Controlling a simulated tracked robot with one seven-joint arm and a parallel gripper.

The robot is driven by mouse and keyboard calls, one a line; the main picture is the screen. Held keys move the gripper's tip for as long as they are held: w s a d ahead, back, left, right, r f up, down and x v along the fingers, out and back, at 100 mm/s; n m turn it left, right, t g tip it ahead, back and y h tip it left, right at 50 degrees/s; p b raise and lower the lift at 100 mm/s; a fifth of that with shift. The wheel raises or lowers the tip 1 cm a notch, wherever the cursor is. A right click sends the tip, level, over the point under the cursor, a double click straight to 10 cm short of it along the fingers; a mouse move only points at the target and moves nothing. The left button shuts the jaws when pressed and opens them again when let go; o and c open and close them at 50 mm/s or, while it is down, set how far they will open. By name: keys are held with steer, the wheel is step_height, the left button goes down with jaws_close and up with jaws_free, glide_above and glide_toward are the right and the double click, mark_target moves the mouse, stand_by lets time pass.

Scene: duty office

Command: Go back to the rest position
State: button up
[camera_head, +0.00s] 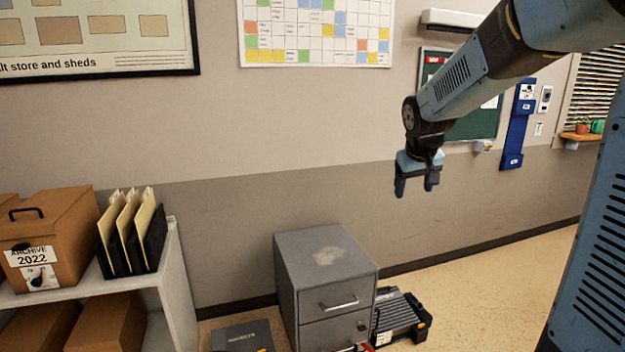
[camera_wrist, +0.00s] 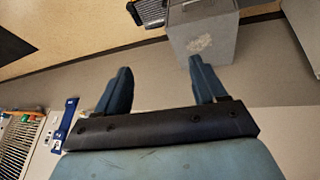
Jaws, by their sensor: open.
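My gripper (camera_head: 414,188) hangs from my raised blue arm in the head view, fingers pointing down, in the air in front of the wall. Its two fingers are apart with nothing between them. The wrist view also shows my gripper (camera_wrist: 160,88) with its blue fingers spread and empty. A grey filing cabinet (camera_head: 325,265) stands below and to the left of my gripper in the head view. The cabinet (camera_wrist: 208,40) shows at the top of the wrist view, apart from the fingers.
A shelf (camera_head: 170,285) with a brown archive box (camera_head: 60,232) and a black file holder (camera_head: 150,240) stands at the left. A black case (camera_head: 400,315) lies right of the cabinet, a dark box (camera_head: 243,338) left of it. The floor (camera_head: 490,275) at the right is clear.

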steer(key=s+a+r+m+y, duration=0.1)
steer(key=s+r, duration=0.1)
steer(key=s, duration=2.6)
steer(key=shift+s+a+m+t, duration=0.15)
steer(key=shift+m+t, duration=0.15)
